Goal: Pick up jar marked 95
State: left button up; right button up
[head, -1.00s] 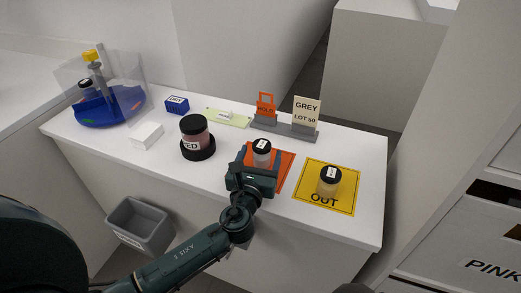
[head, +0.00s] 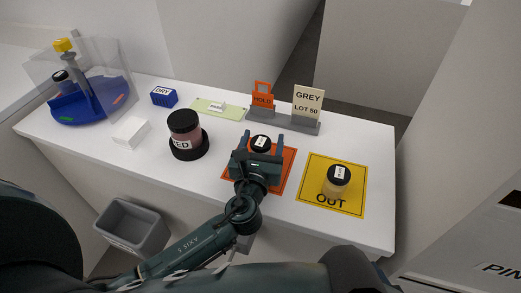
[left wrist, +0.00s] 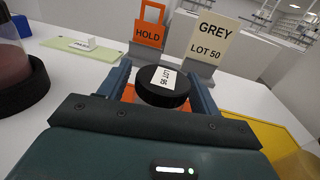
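A jar with a black lid (head: 261,142) stands on the orange mat (head: 290,168). In the left wrist view its lid (left wrist: 155,92) bears a white label that appears to read 95, turned on its side. My left gripper (head: 262,139) is open, with one finger on each side of this jar and small gaps beside the lid. The jar's body is mostly hidden behind the gripper. My right gripper is not in view.
Another black-lidded jar (head: 337,180) stands on the yellow OUT mat (head: 318,168). The HOLD sign (head: 263,98) and GREY LOT 50 sign (head: 307,103) stand just behind. A large reddish jar (head: 184,134) sits in a black ring at left.

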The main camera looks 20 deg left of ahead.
pick_arm(q)
jog(key=c, duration=0.9)
jog(key=shift+r, duration=0.1)
